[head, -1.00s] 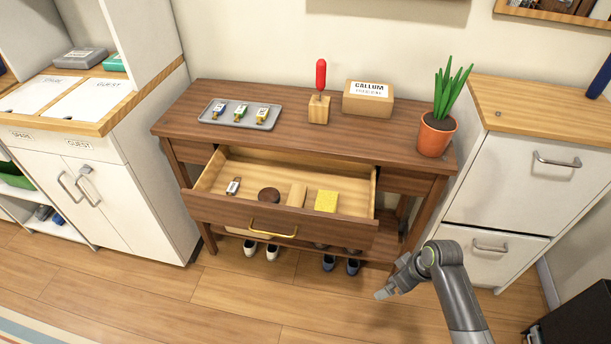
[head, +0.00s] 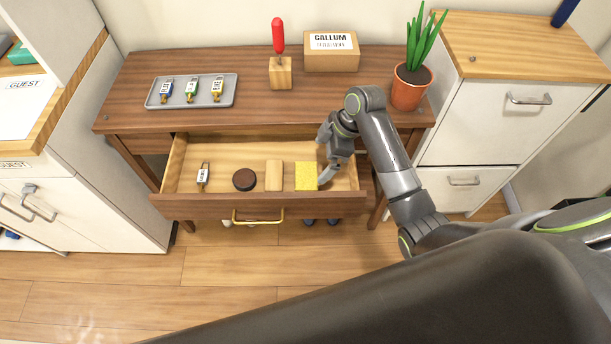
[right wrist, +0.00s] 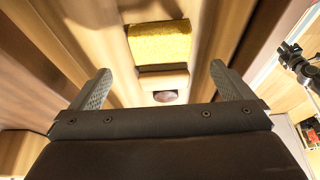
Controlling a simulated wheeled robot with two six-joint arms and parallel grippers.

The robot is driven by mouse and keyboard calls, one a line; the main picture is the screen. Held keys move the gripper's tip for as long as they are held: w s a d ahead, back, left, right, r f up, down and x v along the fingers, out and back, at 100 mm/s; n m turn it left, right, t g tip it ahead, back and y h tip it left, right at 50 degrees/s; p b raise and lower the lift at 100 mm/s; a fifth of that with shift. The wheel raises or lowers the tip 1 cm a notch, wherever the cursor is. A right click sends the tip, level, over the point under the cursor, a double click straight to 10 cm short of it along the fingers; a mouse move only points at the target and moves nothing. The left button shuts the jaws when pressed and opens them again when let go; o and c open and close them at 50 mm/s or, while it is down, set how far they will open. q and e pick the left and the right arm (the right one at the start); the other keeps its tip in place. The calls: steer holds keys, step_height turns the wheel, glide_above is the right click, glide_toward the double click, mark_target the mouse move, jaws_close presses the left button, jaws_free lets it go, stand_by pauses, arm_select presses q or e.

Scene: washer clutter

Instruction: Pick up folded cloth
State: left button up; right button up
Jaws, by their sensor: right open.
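The yellow folded cloth (head: 306,176) lies flat in the open drawer (head: 340,201), at the right of the things in it. It also shows in the right wrist view (right wrist: 160,43), in the upper middle and ahead of the fingers. My right gripper (head: 325,174) is at the cloth's right side, over the drawer. In the right wrist view the gripper (right wrist: 160,72) has its two fingers wide apart with nothing between them. Whether a finger touches the cloth I cannot tell. My left gripper is not in view.
Left of the cloth lie a tan block (head: 274,175), a dark round thing (head: 244,180) and a tagged key (head: 202,177). On the tabletop stand a tray of tagged keys (head: 230,98), a red-handled tool (head: 278,38), a CALLUM box (head: 331,62) and a potted plant (head: 408,95).

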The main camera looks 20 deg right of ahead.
mark_target(307, 175)
steer(key=x, duration=0.9)
steer(key=shift+a, duration=0.2)
steer(key=c, duration=0.7)
steer(key=shift+r, duration=0.1)
step_height(307, 175, up, 10)
